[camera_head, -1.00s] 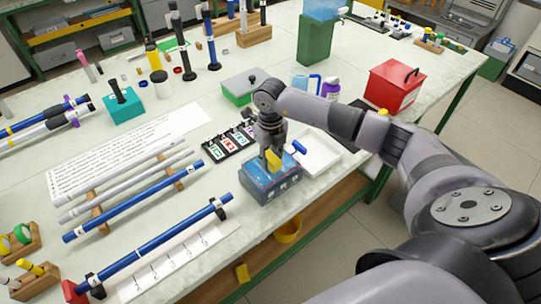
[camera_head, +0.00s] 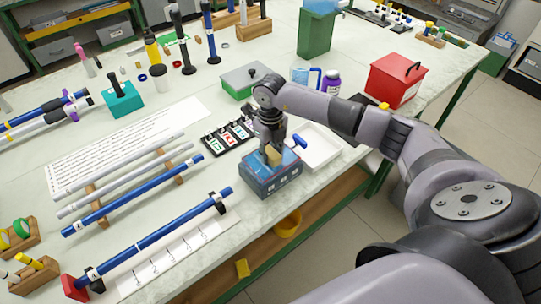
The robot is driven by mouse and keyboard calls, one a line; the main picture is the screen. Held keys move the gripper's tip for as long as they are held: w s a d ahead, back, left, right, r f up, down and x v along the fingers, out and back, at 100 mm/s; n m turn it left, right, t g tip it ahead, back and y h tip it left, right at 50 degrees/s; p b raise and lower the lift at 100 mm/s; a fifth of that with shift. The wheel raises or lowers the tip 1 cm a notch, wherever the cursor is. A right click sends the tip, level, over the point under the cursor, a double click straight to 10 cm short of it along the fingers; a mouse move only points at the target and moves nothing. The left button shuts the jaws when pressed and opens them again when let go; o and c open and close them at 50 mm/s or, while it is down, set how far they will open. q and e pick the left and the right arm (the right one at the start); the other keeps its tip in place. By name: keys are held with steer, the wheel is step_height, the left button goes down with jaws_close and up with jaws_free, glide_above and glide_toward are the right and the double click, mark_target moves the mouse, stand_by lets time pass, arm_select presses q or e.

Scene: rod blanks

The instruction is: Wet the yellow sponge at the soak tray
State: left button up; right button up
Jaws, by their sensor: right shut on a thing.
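My right gripper (camera_head: 271,147) points down and is shut on the yellow sponge (camera_head: 273,157). The sponge is inside the blue, see-through-walled soak tray (camera_head: 287,184) near the front edge of the bench. Its lower part shows dull behind the tray wall. I cannot tell whether it touches the bottom. My left gripper is out of view.
A white shallow tray (camera_head: 322,158) and a blue-handled item (camera_head: 299,140) are right of the soak tray. A red box (camera_head: 397,82) stands farther right. Blue rods (camera_head: 150,238) lie to the left.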

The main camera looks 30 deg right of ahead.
mark_target(270, 152)
steer(key=shift+r+p, duration=1.7)
steer(key=shift+r, duration=1.35)
steer(key=shift+r+p, duration=1.3)
steer(key=shift+r, duration=0.7)
